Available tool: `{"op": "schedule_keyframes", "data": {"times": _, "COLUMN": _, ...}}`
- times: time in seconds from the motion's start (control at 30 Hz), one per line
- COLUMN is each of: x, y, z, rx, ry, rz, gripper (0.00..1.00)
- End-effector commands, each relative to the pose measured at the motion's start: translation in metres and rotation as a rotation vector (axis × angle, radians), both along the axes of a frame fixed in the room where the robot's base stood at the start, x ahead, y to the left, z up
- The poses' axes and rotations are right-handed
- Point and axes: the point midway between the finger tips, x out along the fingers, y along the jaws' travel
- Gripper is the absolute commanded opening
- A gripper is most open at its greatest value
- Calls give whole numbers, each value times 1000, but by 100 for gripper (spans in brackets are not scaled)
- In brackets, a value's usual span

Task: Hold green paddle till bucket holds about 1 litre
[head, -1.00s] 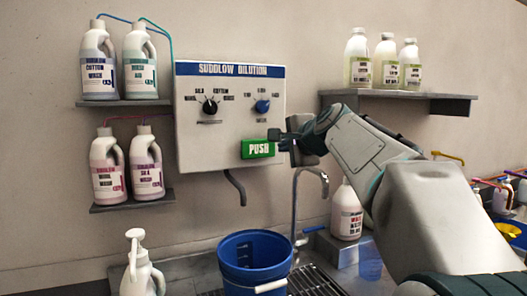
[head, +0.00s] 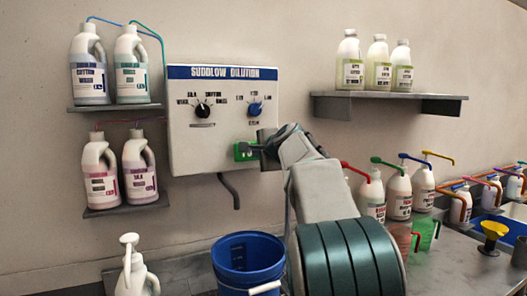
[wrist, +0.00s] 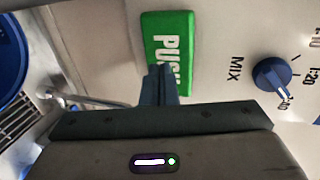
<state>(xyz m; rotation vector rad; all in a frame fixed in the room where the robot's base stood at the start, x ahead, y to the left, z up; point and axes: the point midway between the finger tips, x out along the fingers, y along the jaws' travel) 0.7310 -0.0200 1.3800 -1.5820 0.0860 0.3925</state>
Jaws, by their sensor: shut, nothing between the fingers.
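The green PUSH paddle (head: 240,154) is on the lower right of the white dilution panel (head: 205,125). It shows close up in the wrist view (wrist: 163,28). My gripper (head: 248,148) is shut and empty in front of the paddle, covering its right part. In the wrist view, the closed fingertips (wrist: 163,72) overlap the paddle's lower edge. I cannot tell whether they touch or press it. The blue bucket (head: 248,280) stands below the dark spout (head: 229,190). No stream shows from the spout, and the bucket's liquid level is not visible.
The panel has a black knob (head: 202,111) and a blue knob (head: 255,109). Detergent bottles stand on shelves at the left (head: 115,107) and right (head: 415,95). Several pump bottles (head: 399,195) stand behind my arm at right. A white pump bottle (head: 131,280) is left of the bucket.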

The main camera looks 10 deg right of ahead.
Motion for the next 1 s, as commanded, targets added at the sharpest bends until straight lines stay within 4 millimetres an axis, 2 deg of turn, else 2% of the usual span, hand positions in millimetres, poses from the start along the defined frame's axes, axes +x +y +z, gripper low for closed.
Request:
{"op": "schedule_keyframes", "data": {"times": 0.2, "x": 11, "y": 2, "z": 0, "rx": 0, "ry": 0, "rz": 0, "gripper": 0}}
{"op": "schedule_keyframes", "data": {"times": 0.57, "x": 12, "y": 2, "z": 0, "rx": 0, "ry": 0, "rz": 0, "gripper": 0}}
{"op": "schedule_keyframes", "data": {"times": 0.83, "x": 33, "y": 6, "z": 3, "rx": 0, "ry": 1, "rz": -1, "gripper": 0}}
{"op": "schedule_keyframes", "data": {"times": 1.0, "x": 37, "y": 8, "z": 1, "rx": 1, "ry": -5, "rz": 0, "gripper": 0}}
